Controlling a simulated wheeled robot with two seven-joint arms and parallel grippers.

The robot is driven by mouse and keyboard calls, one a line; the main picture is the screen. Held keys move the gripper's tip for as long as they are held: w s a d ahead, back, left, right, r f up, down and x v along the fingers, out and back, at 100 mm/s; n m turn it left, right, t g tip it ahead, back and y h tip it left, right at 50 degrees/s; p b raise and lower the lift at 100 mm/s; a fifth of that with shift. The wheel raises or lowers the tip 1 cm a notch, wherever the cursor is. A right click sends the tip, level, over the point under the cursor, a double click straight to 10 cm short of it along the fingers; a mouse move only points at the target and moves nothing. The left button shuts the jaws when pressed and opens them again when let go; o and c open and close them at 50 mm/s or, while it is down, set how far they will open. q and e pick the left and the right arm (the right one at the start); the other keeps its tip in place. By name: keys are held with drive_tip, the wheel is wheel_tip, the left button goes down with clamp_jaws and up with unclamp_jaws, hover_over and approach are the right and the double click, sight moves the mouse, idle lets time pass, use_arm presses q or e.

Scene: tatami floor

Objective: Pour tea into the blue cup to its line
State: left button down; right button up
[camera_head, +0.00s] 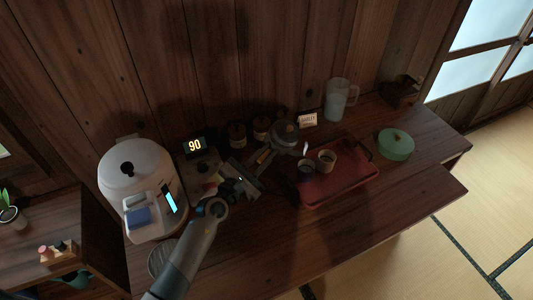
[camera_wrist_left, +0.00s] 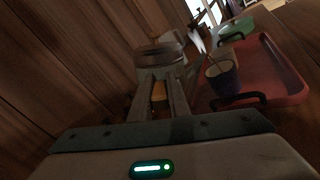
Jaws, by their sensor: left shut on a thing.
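My left gripper (camera_head: 262,157) is shut on the handle of a grey teapot (camera_head: 285,132) and holds it behind the red tray's left end. In the left wrist view the teapot (camera_wrist_left: 160,55) is beyond the fingers (camera_wrist_left: 159,95). The dark blue cup (camera_head: 306,172) stands upright on the tray, just in front of the teapot; it also shows in the left wrist view (camera_wrist_left: 222,84). A small pale shape (camera_head: 305,148) is between teapot and cup; I cannot tell whether it is steam or liquid. The tea level and line cannot be made out. My right gripper is out of view.
A beige cup (camera_head: 327,161) stands beside the blue cup on the red tray (camera_head: 345,185). A white rice cooker (camera_head: 138,178), a display reading 90 (camera_head: 195,145), dark canisters (camera_head: 237,134), a pale pitcher (camera_head: 339,98) and a green lidded container (camera_head: 396,144) surround it.

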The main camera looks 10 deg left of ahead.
use_arm(q)
drive_tip(key=shift+r, duration=0.2)
idle(0.6)
drive_tip(key=shift+r+m, duration=0.2)
drive_tip(key=shift+m, duration=0.2)
idle(0.8)
drive_tip(key=shift+d+r+m, duration=0.15)
drive_tip(key=shift+r+m, duration=0.15)
drive_tip(key=shift+m, duration=0.1)
idle(1.9)
drive_tip(key=shift+p, duration=0.3)
drive_tip(key=shift+p, duration=0.75)
drive_tip(key=shift+f, duration=0.15)
